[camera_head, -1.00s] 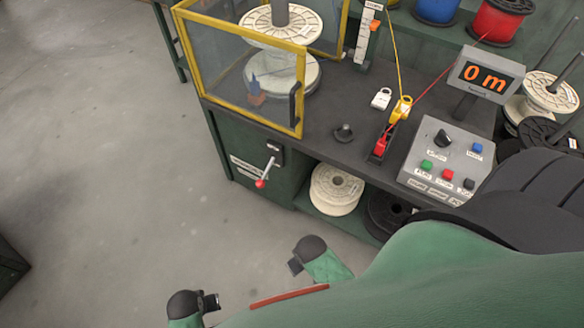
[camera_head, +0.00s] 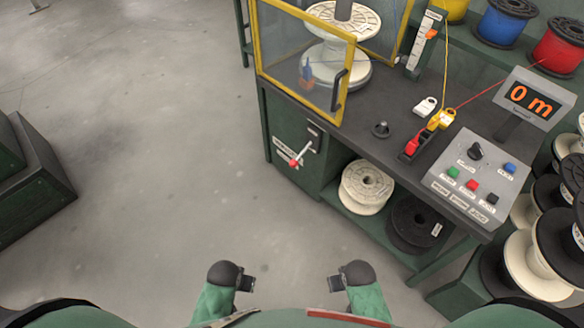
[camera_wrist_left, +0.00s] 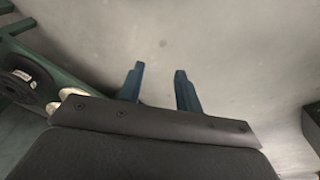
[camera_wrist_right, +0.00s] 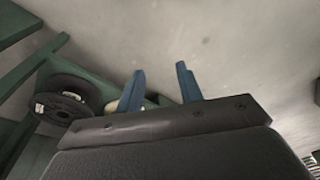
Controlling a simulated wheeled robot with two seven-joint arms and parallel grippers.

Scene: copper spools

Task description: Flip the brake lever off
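The brake lever (camera_head: 302,154) is a metal rod with a red knob at its lower end, slanting down to the left from a dark switch plate on the front of the green bench cabinet. My left gripper (camera_head: 250,284) is in front of the bench, low in the head view, well apart from the lever. Its two blue fingers (camera_wrist_left: 158,84) stand apart and empty in the left wrist view. My right gripper (camera_head: 332,283) is to the right of the left one, also away from the lever. Its fingers (camera_wrist_right: 160,86) are apart and empty in the right wrist view.
A yellow-framed guard (camera_head: 300,60) stands on the bench above the lever. A cream spool (camera_head: 366,188) and a black spool (camera_head: 418,222) sit on the lower shelf. A control box (camera_head: 474,178) is at the right. Floor at the left is clear up to a dark green block (camera_head: 35,180).

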